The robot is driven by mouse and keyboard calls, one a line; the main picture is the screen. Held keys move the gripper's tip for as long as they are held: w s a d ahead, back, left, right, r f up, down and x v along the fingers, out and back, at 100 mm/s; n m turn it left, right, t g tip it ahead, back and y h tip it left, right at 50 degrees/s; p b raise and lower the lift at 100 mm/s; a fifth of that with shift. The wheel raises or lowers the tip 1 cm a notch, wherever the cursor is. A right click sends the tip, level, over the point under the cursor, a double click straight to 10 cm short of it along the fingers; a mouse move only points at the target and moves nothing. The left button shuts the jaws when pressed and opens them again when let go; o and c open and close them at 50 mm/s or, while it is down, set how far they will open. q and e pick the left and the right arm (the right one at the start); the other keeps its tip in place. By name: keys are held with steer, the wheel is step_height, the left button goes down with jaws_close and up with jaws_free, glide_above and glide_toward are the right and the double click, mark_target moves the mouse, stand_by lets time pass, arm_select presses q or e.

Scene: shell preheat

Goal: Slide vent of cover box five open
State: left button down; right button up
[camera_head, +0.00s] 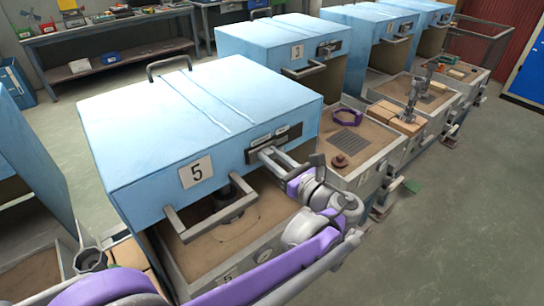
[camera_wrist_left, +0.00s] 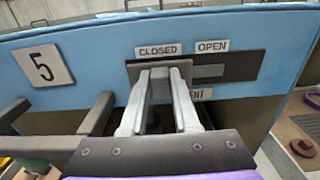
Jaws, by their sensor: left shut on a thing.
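Cover box five (camera_head: 150,135) is a light blue box with a number 5 plate on its front. Its vent (camera_wrist_left: 210,70) is a dark plate on the front's right side, labelled CLOSED on the left and OPEN on the right. The vent's slider tab (camera_wrist_left: 160,88) sits beneath the CLOSED label. My left gripper (camera_head: 268,155) reaches the vent from the front, and its fingers (camera_wrist_left: 160,95) are shut on the tab. The fingers hide part of the tab and the lower label. My right gripper is not in view.
A grey handle bar (camera_head: 212,210) sticks out of the box front, left of my gripper. Beneath is an open tray (camera_head: 250,240). More blue boxes (camera_head: 275,55) stand behind along the row. The floor (camera_head: 450,220) at right is clear.

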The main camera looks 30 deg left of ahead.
mark_target(283, 136)
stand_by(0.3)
arm_select(q)
steer(key=w+d, duration=0.1)
steer(key=w, duration=0.1)
steer(key=w+d, duration=0.1)
steer(key=w, duration=0.1)
steer(key=w+d, duration=0.1)
steer(key=w, duration=0.1)
steer(key=shift+w, duration=0.4)
steer(key=c, duration=0.9)
jaws_free()
steer(key=shift+o, duration=1.3)
steer(key=shift+w, duration=0.1)
